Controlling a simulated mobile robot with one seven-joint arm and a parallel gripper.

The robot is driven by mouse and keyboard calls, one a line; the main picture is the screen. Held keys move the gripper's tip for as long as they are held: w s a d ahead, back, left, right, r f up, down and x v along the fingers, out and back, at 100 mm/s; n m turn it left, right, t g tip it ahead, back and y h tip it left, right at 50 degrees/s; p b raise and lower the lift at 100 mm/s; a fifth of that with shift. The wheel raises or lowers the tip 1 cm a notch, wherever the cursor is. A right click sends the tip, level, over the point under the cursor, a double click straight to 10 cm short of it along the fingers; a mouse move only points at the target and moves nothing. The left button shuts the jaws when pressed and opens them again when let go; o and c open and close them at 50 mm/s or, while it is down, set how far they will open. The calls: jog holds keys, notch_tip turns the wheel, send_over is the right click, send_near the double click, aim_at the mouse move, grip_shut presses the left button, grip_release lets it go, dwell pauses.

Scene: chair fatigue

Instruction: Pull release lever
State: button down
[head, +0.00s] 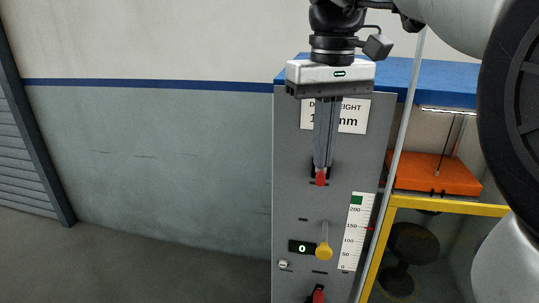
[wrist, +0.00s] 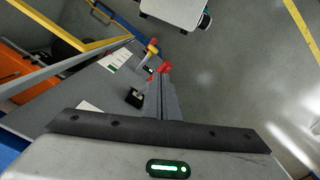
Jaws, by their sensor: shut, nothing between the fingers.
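A grey control panel (head: 290,190) carries a red-tipped lever (head: 321,179) on a dark mount in its upper part. It also shows in the wrist view (wrist: 165,68), at the ends of my fingers. My gripper (head: 321,167) points down in front of the panel, fingers shut with nothing between them. The fingertips overlap the top of the red tip; I cannot tell whether they touch it. A second red handle (head: 318,294) sits lower, at the picture's bottom edge. No readable label shows which one is the release lever.
Below are a yellow knob (head: 324,252), a small display reading 0 (head: 302,247) and a scale strip (head: 356,232). A drop-height sign (head: 354,115) is partly hidden by my fingers. Right stand a yellow frame (head: 450,206), an orange block (head: 435,174) and a dark stool (head: 412,245). Left floor is clear.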

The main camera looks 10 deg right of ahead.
aim_at(321, 173)
jog(key=shift+f+b, duration=2.25)
jog(key=shift+f, duration=0.95)
jog(key=r+p, duration=0.2)
jog(key=r, duration=0.1)
jog(key=s+r+p, duration=0.1)
jog(key=r+p, duration=0.2)
jog(key=s+r+p, duration=0.1)
jog(key=r+p, duration=0.2)
jog(key=shift+a+r, duration=0.25)
jog(key=shift+a, duration=0.05)
jog(key=shift+f, duration=0.1)
jog(key=s+f+m+t+p, duration=0.1)
jog(key=s+f+m+t, duration=0.1)
jog(key=s+f+t, duration=0.3)
jog(key=s+f, duration=0.4)
jog(key=f, duration=0.2)
jog(key=shift+s+d+f+t, duration=0.25)
jog(key=shift+s+d+t, duration=0.05)
jog(key=shift+s, duration=0.05)
